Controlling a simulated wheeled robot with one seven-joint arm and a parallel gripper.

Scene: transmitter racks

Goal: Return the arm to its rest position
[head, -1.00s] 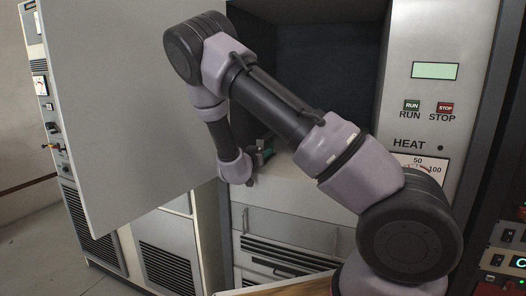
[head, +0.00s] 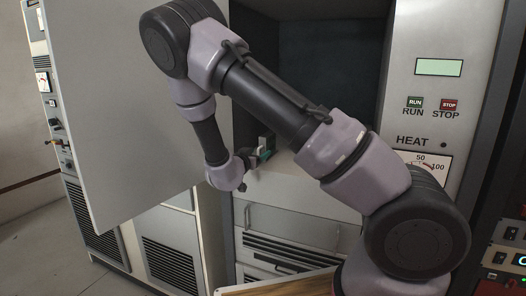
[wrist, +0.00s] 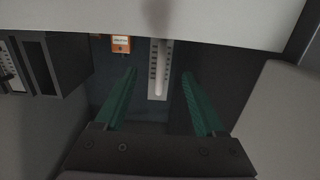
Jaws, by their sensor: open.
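My gripper (wrist: 158,98) is open in the wrist view, its two green fingers spread with nothing between them. In the head view my gripper (head: 264,152) is small and partly hidden, in front of the open compartment (head: 330,85) of the rack. My arm is bent, running from the lower right up to the upper left and then down to the wrist. Beyond the fingers, the wrist view shows a white scale strip (wrist: 159,70) and a small orange label (wrist: 121,44).
A large grey open door panel (head: 120,90) stands at the left, close behind my elbow. The control panel (head: 440,110) with RUN and STOP buttons and a HEAT dial is at the right. Drawers and vents (head: 290,228) lie below the compartment. A wooden surface (head: 275,287) shows at the bottom.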

